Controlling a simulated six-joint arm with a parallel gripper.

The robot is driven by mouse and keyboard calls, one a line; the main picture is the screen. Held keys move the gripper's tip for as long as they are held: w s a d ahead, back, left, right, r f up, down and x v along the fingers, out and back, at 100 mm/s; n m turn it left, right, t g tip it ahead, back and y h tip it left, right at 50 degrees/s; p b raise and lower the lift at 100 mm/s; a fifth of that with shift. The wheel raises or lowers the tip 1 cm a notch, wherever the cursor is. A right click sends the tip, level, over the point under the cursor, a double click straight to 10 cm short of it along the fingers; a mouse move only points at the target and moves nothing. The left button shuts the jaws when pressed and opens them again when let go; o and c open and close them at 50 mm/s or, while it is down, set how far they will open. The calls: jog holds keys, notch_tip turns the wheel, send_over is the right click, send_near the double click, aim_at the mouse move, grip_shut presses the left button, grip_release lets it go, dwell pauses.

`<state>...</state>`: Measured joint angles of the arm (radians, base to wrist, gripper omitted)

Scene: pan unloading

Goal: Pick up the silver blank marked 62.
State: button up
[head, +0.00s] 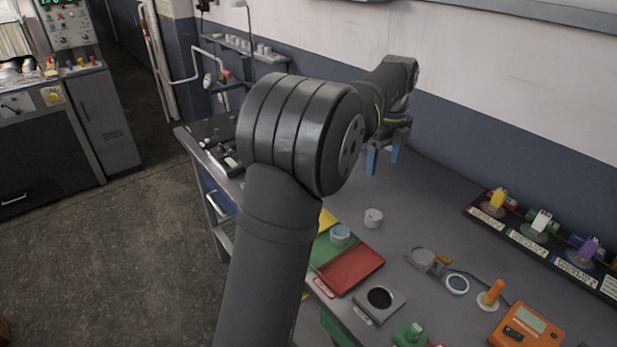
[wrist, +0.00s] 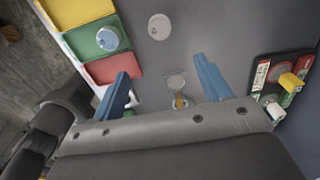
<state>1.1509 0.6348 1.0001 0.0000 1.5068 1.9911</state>
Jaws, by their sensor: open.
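One silver blank (head: 373,218) lies alone on the grey bench; it also shows near the top of the wrist view (wrist: 160,27). A second silver blank (head: 340,235) lies in the green tray (head: 322,250) and shows in the wrist view (wrist: 109,39). Their markings are too small to read, so I cannot tell which is 62. My gripper (head: 383,162) is high above the far part of the bench, with blue fingers apart and nothing between them.
A red tray (head: 352,268) adjoins the green one, with yellow beyond. A dark-topped square device (head: 380,298), a ringed dish (head: 457,284) and an orange meter (head: 526,325) stand nearer. A labelled rack (head: 520,238) lines the wall. The bench around the lone blank is clear.

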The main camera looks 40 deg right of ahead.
jog(key=a+n+h, duration=0.1)
jog(key=a+n, duration=0.1)
jog(key=n, duration=0.4)
jog(key=n+t+h, duration=0.1)
jog(key=n+h, duration=0.2)
jog(key=n, duration=1.2)
send_over(374, 214)
jog(key=a, duration=0.3)
jog(key=f, duration=0.8)
jog(key=s+f, duration=0.1)
jog(key=f, duration=0.3)
jog(key=shift+d+f, duration=0.15)
jog(key=shift+d, duration=0.1)
jog(key=shift+x, duration=2.65)
jog(key=shift+w, duration=0.15)
jog(key=c, duration=1.1)
